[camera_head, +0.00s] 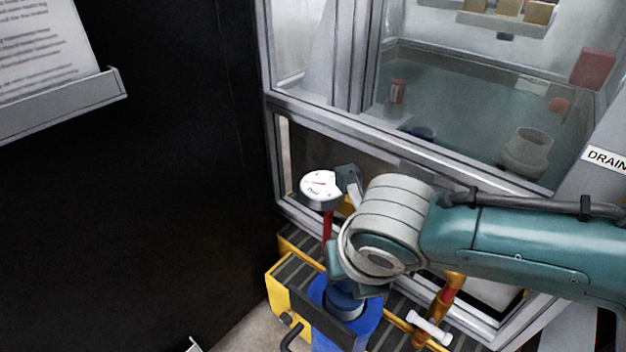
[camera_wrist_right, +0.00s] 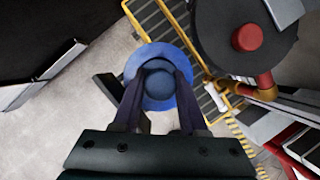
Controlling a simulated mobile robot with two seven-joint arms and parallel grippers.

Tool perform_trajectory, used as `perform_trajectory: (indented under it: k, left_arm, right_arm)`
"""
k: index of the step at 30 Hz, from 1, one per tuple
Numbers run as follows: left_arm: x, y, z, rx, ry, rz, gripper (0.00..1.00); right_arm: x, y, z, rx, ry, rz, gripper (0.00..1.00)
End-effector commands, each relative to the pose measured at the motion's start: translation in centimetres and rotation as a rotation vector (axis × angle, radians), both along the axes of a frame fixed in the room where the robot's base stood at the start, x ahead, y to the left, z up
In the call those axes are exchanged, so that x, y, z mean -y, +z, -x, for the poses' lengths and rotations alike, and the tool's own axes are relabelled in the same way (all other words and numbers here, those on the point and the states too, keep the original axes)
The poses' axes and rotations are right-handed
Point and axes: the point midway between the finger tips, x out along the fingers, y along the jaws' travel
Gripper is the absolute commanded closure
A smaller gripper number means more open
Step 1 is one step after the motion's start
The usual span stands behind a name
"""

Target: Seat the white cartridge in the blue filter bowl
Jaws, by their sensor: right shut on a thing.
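The blue filter bowl (camera_head: 368,326) stands upright at the bottom of the head view; its wide blue rim (camera_wrist_right: 183,62) shows in the wrist view. A round, darker blue piece (camera_head: 345,305) sits within the rim and also shows between the fingers in the wrist view (camera_wrist_right: 158,88). No white shows on it, so I cannot tell whether it is the cartridge's top. My right gripper (camera_head: 346,284) is over the bowl, shut on this round piece (camera_wrist_right: 159,72). How deep the piece goes is hidden. My left gripper is out of view.
A white round gauge (camera_head: 321,189) on a red pipe stands behind the bowl. A yellow-edged grating (camera_head: 290,262) surrounds it. A framed glass cabinet (camera_head: 450,130) rises behind. A copper pipe with a white handle (camera_head: 430,331) stands to the right. A black panel fills the left.

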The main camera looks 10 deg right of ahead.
Motion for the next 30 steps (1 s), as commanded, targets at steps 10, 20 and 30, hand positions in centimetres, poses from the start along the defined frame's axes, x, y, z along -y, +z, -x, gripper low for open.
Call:
perform_trajectory:
  k: [10, 20, 30]
  left_arm:
    - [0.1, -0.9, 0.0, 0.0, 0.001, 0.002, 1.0]
    - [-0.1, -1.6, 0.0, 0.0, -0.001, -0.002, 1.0]
    - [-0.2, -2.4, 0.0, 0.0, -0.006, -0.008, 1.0]
  right_arm:
    - [0.0, -1.0, -0.1, 0.001, 0.0, -0.001, 1.0]
    - [0.0, -1.8, 0.0, 0.001, 0.0, -0.001, 1.0]
    - [0.0, -2.6, 0.0, 0.001, 0.0, 0.0, 1.0]
